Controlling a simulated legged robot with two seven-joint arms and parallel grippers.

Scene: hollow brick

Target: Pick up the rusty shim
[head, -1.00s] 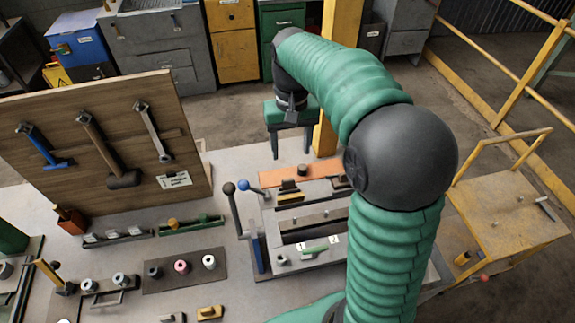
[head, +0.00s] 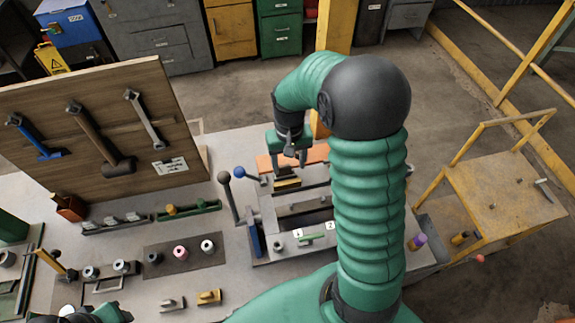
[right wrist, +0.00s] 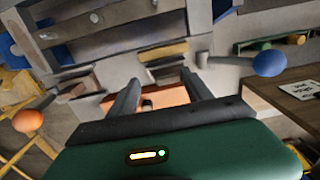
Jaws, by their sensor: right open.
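My right gripper (head: 290,158) reaches down from above over the fixture on the bench. Its jaws are open and empty; in the right wrist view the two fingers (right wrist: 160,77) stand apart. Ahead of the fingers is a small dark block (right wrist: 166,70) with a yellowish-brown strip (right wrist: 163,52) beyond it. In the head view the dark block with its yellow strip (head: 287,184) is just below the fingertips. I cannot tell for sure which piece is the rusty shim. A green and dark part, probably my left gripper (head: 97,313), shows at the bottom left edge.
Levers with a blue ball (right wrist: 269,63) and an orange ball (right wrist: 27,120) flank the fixture. A tool board (head: 100,130) stands at the left, a yellow cart (head: 505,195) at the right.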

